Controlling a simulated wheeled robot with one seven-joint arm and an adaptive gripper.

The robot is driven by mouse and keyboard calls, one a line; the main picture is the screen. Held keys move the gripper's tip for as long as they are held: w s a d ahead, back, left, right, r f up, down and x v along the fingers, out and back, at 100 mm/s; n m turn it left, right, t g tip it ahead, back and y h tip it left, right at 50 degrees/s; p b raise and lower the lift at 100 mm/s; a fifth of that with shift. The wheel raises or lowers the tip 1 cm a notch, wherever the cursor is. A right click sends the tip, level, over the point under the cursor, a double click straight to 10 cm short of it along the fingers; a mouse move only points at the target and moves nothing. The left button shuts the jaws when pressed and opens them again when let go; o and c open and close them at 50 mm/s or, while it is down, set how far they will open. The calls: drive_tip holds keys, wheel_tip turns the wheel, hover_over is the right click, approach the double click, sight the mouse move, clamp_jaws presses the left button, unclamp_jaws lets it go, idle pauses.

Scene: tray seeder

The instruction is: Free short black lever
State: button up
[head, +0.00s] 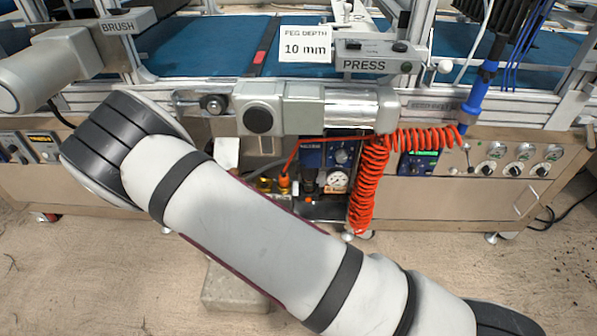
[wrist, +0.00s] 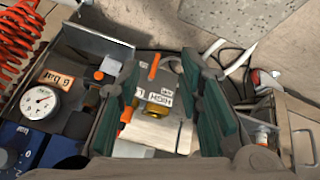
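My gripper (wrist: 162,105) is open in the wrist view. Its two dark green finger pads stand apart on either side of a brass fitting (wrist: 153,111) with a tag reading HIGH (wrist: 159,99). An upright orange lever (wrist: 153,66) shows between the fingers, behind the tag. An orange piece (wrist: 125,115) sits beside the left finger. I cannot make out a short black lever for certain; the fingers hide part of this area. In the head view my arm covers the gripper, and small orange and brass parts (head: 283,182) show beside it.
A pressure gauge (wrist: 39,103) and a 6 bar label (wrist: 65,82) lie left in the wrist view, with a red coiled hose (wrist: 20,35) above. The coil (head: 366,185) hangs beside the gauge (head: 337,181) in the head view. Open floor lies in front of the machine.

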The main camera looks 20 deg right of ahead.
drive_tip(key=w+d+m+t+h+b, duration=0.1)
drive_tip(key=w+d+m+t, duration=0.15)
drive_tip(key=w+t, duration=0.2)
drive_tip(key=m+t+h+b, duration=0.2)
drive_tip(key=m+t+h, duration=0.2)
drive_tip(key=t+h, duration=0.15)
approach(298, 168)
drive_tip(key=shift+n+y, duration=0.25)
drive_tip(key=b+x, duration=0.3)
drive_tip(key=x, duration=0.7)
drive_tip(key=shift+w+d+b, duration=0.25)
drive_tip(key=shift+w+b, duration=0.05)
drive_tip(key=shift+c, duration=0.5)
